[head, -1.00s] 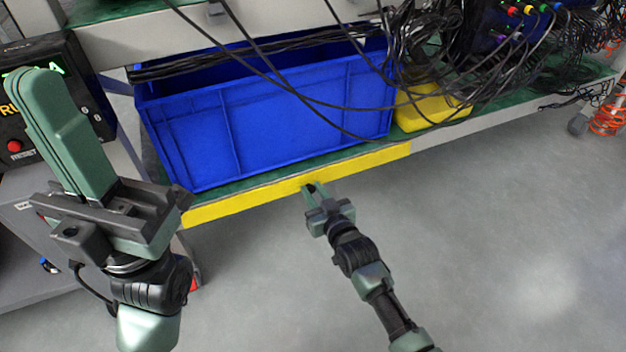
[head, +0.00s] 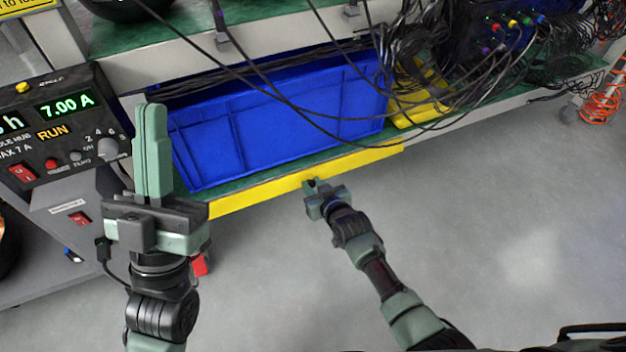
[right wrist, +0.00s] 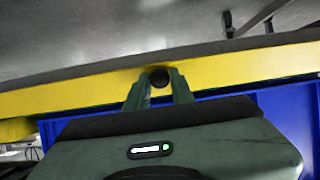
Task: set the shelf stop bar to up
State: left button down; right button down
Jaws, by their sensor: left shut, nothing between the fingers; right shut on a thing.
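The shelf stop bar (head: 300,180) is a long yellow strip along the front edge of the lower green shelf, in front of a blue bin (head: 290,115). A strip of green shelf shows between bin and bar. My right gripper (head: 312,181) is at the middle of the bar. In the right wrist view the bar (right wrist: 235,68) crosses the picture, and my right gripper (right wrist: 159,80) is shut on its round black knob (right wrist: 159,77). My left gripper (head: 151,108) is shut and empty, pointing up, left of the bar in the picture.
A power unit (head: 55,125) reading 7.00 A stands at the left on a grey cabinet. Black cables (head: 310,95) hang across the bin's front. A yellow bin (head: 420,90) is to the right. The floor (head: 490,220) in front of the shelf is clear.

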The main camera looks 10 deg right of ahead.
jog(key=shift+r+p, duration=0.3)
jog(key=shift+p, duration=0.3)
pick_arm(q)
jog(key=w+f+g+y+p, duration=0.2)
jog(key=w+f+g+y, duration=0.1)
jog(key=w+f+g, duration=0.65)
pick_arm(e)
jog(key=shift+r+g, duration=0.15)
jog(key=shift+g, duration=0.35)
jog(key=shift+s+g+p, duration=0.1)
jog(key=shift+g+p, duration=0.2)
jog(key=shift+p, duration=0.25)
jog(key=shift+h+p, duration=0.3)
jog(key=shift+p, duration=0.2)
pick_arm(q)
jog(key=s+a+f+g+y, duration=0.1)
jog(key=s+f+g, duration=0.1)
jog(key=f, duration=0.5)
jog(key=s+a+f+g+y, duration=0.1)
jog(key=s+f+g, duration=0.2)
jog(key=f, duration=0.4)
jog(key=shift+f+n+g+y, duration=0.3)
jog(key=shift+f+g, duration=0.05)
jog(key=shift+g, duration=0.2)
pick_arm(e)
jog(key=shift+g, duration=0.3)
pick_arm(q)
jog(key=shift+a, duration=0.1)
